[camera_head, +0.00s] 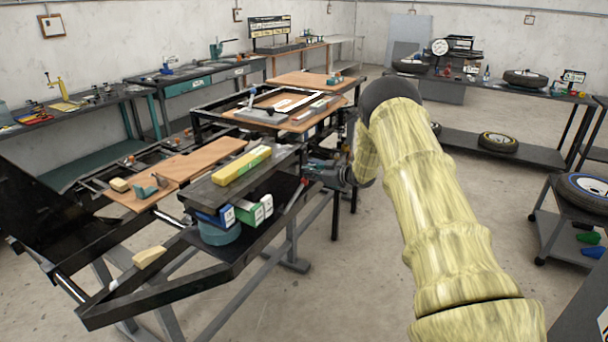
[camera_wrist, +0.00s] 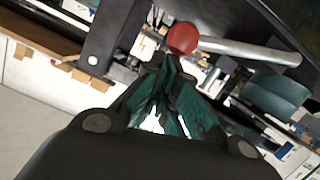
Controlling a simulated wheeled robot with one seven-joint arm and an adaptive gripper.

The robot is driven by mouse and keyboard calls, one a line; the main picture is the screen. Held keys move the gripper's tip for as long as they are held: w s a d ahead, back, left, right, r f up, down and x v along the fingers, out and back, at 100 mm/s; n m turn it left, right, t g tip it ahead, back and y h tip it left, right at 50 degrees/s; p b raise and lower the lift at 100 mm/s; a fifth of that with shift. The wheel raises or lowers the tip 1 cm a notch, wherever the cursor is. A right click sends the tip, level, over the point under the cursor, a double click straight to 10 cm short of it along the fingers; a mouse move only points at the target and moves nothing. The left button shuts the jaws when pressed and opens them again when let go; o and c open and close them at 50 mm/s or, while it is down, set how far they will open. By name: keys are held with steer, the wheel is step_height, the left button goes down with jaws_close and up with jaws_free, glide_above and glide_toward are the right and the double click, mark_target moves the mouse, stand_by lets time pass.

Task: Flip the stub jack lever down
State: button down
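The lever is a grey rod (camera_wrist: 245,50) with a round red knob (camera_wrist: 182,38) at its end. In the wrist view it runs across the upper right, under a dark beam. The red knob also shows small in the head view (camera_head: 304,182), at the right side of the dark frame. My gripper (camera_wrist: 168,68) has dark fingers with teal inner pads, and their tips come together just below the knob in the picture. Nothing shows held between them. I cannot tell whether the tips touch the knob. In the head view my gripper (camera_head: 322,175) is beside the frame's right edge.
A yellow bar (camera_head: 241,166) lies on a dark plate. Wooden boards and workbenches stand behind. Grey floor is open at the front centre.

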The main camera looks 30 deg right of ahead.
steer(key=shift+f, duration=0.25)
stand_by(0.3)
steer(key=s+d+r, duration=0.4)
steer(key=s+r, duration=0.2)
steer(key=s, duration=0.2)
steer(key=shift+s+d+r+b, duration=0.25)
steer(key=shift+d+r+b, duration=0.1)
steer(key=shift+d+b, duration=0.05)
stand_by(0.4)
